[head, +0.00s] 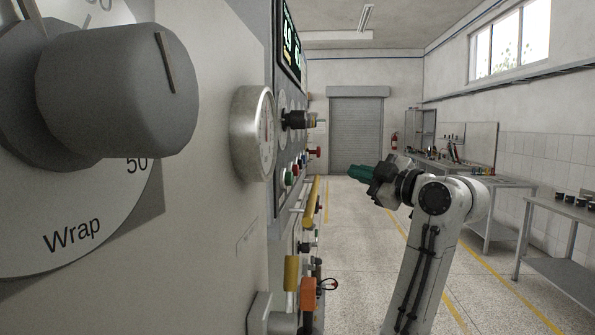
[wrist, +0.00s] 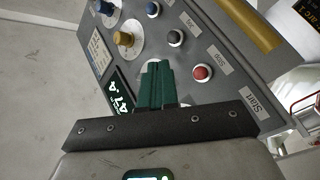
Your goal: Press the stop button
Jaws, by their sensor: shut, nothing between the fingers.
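The red stop button (wrist: 202,72) sits on the grey sloped control panel in the wrist view, beside the label that reads Stop. My gripper (wrist: 156,68) has its green fingers shut together and empty. The fingertips appear to the left of the red button in that view, apart from it. In the head view my gripper (head: 356,172) hangs in the open space right of the machine, with a gap to its front. A red button (head: 295,170) and a green button (head: 288,178) show small on the machine's side.
The Start label (wrist: 258,104) is near my gripper's mount. Yellow handles (head: 291,272) stick out from the machine. Benches (head: 560,208) stand at the right; the middle floor is clear.

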